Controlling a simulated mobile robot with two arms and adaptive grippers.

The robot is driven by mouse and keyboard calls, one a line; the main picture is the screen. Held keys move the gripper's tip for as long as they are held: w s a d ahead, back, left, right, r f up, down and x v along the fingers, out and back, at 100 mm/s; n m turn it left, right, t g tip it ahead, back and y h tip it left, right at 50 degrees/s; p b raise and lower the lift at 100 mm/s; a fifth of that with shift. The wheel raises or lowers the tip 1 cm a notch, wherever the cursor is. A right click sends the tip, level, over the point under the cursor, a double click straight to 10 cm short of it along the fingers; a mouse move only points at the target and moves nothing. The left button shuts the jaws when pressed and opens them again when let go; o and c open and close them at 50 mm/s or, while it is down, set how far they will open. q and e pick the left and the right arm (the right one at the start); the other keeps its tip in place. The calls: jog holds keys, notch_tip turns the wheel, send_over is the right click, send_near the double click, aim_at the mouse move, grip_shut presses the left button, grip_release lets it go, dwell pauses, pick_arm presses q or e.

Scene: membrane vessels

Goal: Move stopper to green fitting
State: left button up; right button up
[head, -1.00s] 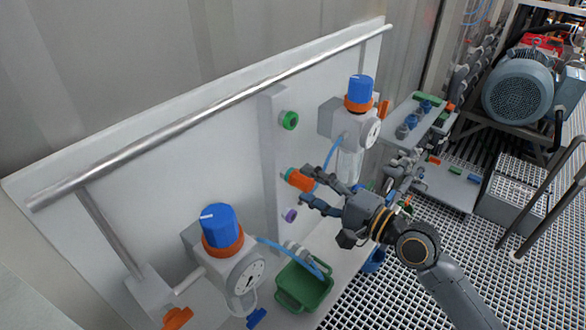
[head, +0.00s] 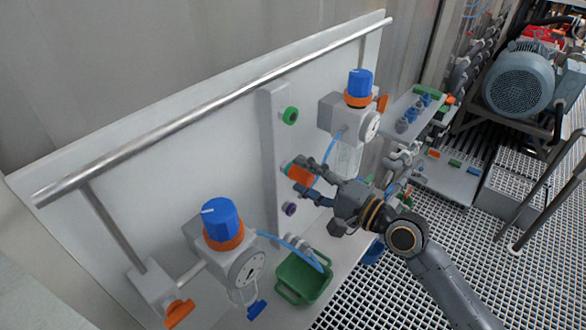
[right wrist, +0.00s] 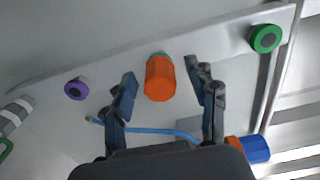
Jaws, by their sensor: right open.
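The orange stopper (head: 299,175) sits on the middle fitting of the grey upright strip; it also shows in the right wrist view (right wrist: 160,79), with a sliver of teal-green behind it. The green fitting (head: 290,115) is higher on the same strip, and appears at the upper right in the right wrist view (right wrist: 265,39). My right gripper (head: 308,177) is open at the stopper, with one finger on each side; in the right wrist view the fingers (right wrist: 160,82) show gaps to it on both sides. My left gripper is not in view.
A purple fitting (head: 290,208) is below the stopper. Regulators with blue knobs stand left (head: 220,215) and right (head: 360,83). A blue hose (head: 285,243) runs from the left one. A green bin (head: 303,279) sits below.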

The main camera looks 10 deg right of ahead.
dwell(0.7)
grip_shut()
jog(key=shift+s+f, duration=0.1)
jog(key=shift+s+d, duration=0.1)
jog(key=shift+d, duration=0.05)
jog(key=shift+v, duration=0.9)
jog(key=shift+s+d, duration=0.15)
jog(key=shift+s, duration=0.1)
